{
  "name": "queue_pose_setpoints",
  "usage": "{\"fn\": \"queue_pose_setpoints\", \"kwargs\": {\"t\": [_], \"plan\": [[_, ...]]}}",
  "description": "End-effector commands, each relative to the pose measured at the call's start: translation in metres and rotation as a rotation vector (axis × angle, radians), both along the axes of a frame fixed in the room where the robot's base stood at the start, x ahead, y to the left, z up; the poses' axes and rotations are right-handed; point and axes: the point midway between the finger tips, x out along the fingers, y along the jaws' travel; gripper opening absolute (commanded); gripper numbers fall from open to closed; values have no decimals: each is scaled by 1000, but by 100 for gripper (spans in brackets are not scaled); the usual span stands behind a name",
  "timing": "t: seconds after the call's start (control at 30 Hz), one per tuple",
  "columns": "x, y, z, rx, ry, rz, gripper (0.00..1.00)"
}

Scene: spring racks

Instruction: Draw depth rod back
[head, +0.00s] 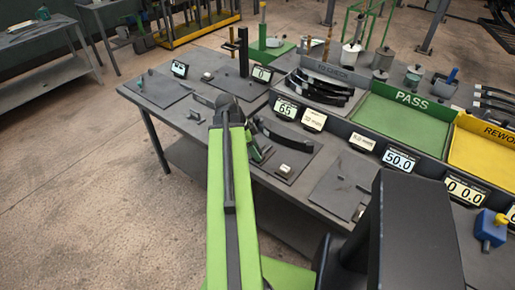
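My green arm (225,190) reaches over the near left part of the grey table (190,135). My gripper (258,152) shows only partly to the right of the arm's end, and its fingers are too small and covered to judge. It is close to a dark plate (298,160) that bears a dark curved leaf spring (284,136) and a small light block (285,170). I cannot single out the depth rod with certainty; part of the fixture lies behind my arm. A display reading 65 (286,109) stands behind the plate.
A dark upright post (243,52) stands near the table's far left. A green PASS tray (400,125) and a yellow REWORK tray (485,160) lie to the right. Several dark curved springs (312,92) lie at the back. A blue and yellow object (490,230) is at right.

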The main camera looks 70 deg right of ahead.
Motion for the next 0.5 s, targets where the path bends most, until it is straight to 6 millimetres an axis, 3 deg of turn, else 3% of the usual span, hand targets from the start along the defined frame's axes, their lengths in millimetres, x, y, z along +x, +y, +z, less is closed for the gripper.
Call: {"fn": "queue_pose_setpoints", "kwargs": {"t": [0.33,0.5], "plan": [[-4,-4,5,-4,1,-7,50],[5,0,36,-3,2,-6,50]]}}
